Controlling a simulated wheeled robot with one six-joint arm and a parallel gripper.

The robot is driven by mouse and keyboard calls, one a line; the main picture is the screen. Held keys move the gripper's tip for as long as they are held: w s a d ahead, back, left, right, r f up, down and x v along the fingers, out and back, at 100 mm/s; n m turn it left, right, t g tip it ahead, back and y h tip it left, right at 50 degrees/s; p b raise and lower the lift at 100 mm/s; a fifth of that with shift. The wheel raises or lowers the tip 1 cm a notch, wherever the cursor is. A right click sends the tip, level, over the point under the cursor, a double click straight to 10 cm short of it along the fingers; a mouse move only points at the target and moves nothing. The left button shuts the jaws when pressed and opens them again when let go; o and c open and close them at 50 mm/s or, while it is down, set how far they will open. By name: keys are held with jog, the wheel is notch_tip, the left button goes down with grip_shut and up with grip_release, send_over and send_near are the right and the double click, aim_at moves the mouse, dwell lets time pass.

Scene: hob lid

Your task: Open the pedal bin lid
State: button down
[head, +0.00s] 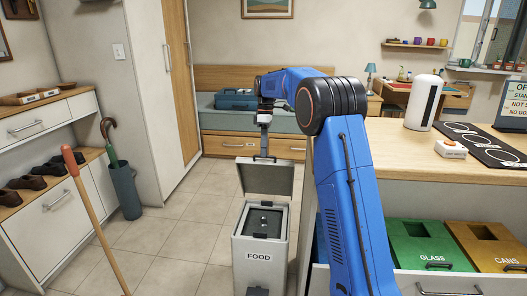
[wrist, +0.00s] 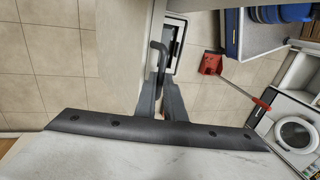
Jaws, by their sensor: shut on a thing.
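The pedal bin (head: 260,262), a pale box labelled FOOD, stands on the floor in the middle of the head view. Its lid (head: 268,178) is raised, standing steeply tilted at the back of the rim. A dark inner bucket (head: 264,220) shows in the opening. My gripper (head: 264,150) is at the lid's top edge, pointing down. In the wrist view my gripper's dark fingers (wrist: 161,98) are shut on the lid's dark bar handle (wrist: 157,62). The fingers hide part of the handle.
A counter with a drawer of GLASS (head: 430,245) and CANS (head: 490,248) bins stands close right of the bin. A wooden broom handle (head: 95,220) leans at left. An umbrella stand (head: 125,190) is beyond it. Tiled floor left of the bin is clear.

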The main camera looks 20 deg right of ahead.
jog(key=shift+d+f, duration=0.1)
jog(key=shift+f, duration=0.2)
dwell(0.5)
jog(key=c, duration=1.8)
grip_release()
jog(key=shift+c, duration=0.2)
jog(key=shift+w+r, duration=0.1)
jog(key=shift+w, duration=0.05)
